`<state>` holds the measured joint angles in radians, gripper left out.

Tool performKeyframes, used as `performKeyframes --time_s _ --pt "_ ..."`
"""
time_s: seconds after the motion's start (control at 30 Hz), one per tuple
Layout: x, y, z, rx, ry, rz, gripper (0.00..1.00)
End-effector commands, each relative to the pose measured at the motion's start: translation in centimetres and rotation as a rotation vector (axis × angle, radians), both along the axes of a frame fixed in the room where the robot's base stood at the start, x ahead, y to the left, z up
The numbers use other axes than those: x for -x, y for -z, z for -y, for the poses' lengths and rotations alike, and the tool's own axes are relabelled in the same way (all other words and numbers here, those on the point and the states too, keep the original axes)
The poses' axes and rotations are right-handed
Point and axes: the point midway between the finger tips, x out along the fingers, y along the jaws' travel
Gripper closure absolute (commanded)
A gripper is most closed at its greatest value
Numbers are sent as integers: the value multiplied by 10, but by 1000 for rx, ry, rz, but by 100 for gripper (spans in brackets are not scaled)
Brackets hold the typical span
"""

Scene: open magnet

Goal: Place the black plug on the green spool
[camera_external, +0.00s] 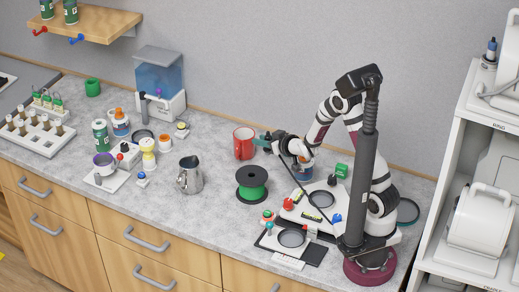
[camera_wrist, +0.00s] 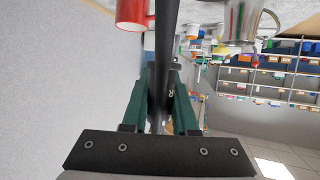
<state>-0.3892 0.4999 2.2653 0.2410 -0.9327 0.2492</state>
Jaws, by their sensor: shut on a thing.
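My gripper (camera_external: 266,141) is raised above the counter beside the red mug, pointing left. In the wrist view its two dark green fingers (camera_wrist: 160,100) are shut on a long dark thing, which I take to be the black plug (camera_wrist: 167,50). The plug's outline is hard to make out in the external view. A thin black line, like a cable, slopes from near the gripper down to the right. The green spool (camera_external: 252,187), with black flanges, stands upright on the counter, below and left of the gripper and apart from it. It is not identifiable in the wrist view.
The red mug (camera_external: 244,143) is close to my gripper; it also shows in the wrist view (camera_wrist: 131,12). A steel pitcher (camera_external: 190,175) stands left of the spool. A white device (camera_external: 307,207) with coloured knobs is to its right. Counter in front of the spool is clear.

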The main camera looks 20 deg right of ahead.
Motion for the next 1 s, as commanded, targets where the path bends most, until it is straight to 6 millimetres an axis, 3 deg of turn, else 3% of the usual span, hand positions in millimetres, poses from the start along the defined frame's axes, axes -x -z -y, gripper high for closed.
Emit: performKeyframes --time_s 0.1,0.23,0.47,0.83,0.87,1.0 --pt "-1 21 -34 2 -5 -1 100" --pt "-3 32 -53 1 -2 1 100" --pt "-3 71 -55 4 0 -1 100" --pt "-3 76 -55 2 0 2 100" --pt "-3 76 -55 1 1 1 70" --pt "-3 76 -55 1 1 1 44"
